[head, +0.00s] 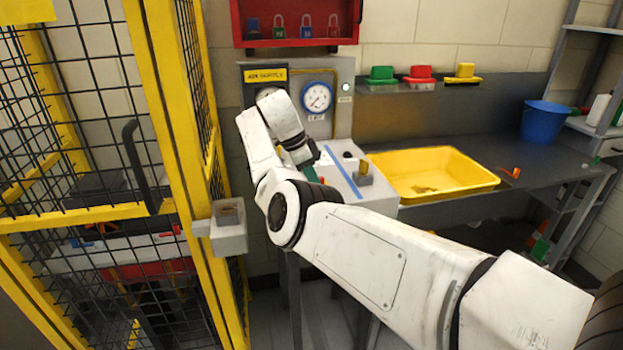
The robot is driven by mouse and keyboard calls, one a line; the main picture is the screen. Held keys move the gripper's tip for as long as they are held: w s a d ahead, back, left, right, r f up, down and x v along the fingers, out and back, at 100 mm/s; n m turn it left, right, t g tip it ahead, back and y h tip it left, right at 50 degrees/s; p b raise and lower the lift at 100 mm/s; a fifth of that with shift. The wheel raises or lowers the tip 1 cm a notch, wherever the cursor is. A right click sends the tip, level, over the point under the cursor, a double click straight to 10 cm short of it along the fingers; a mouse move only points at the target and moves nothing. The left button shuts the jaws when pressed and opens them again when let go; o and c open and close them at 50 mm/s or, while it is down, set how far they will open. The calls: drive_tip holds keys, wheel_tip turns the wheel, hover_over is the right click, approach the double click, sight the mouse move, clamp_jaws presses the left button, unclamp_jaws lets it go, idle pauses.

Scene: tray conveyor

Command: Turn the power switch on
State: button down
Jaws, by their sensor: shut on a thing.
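My gripper (303,157) is at the left part of a grey control box (378,194) with a sloping top. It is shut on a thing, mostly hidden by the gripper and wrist. A small green part (309,173) shows just below the fingers; I cannot tell whether it is the held thing. The box top bears a blue stripe, a small black knob (348,155) and a brass-coloured part (363,170). I cannot make out for sure which part is the power switch, and it may be behind my gripper.
A yellow mesh cage (165,110) with a grey latch box (229,235) stands close on the left. A gauge panel (343,76) rises behind the control box. A yellow tray (480,188) and a blue bucket (543,122) are on the dark bench. A red padlock cabinet (297,43) hangs above.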

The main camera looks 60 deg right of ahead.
drive_tip(key=shift+a+f, duration=0.1)
drive_tip(key=shift+f, duration=0.25)
drive_tip(key=c, duration=1.1)
unclamp_jaws()
drive_tip(key=b+v, duration=0.1)
drive_tip(key=v, duration=1)
drive_tip(key=shift+s+d, duration=0.1)
drive_tip(key=shift+d, duration=0.1)
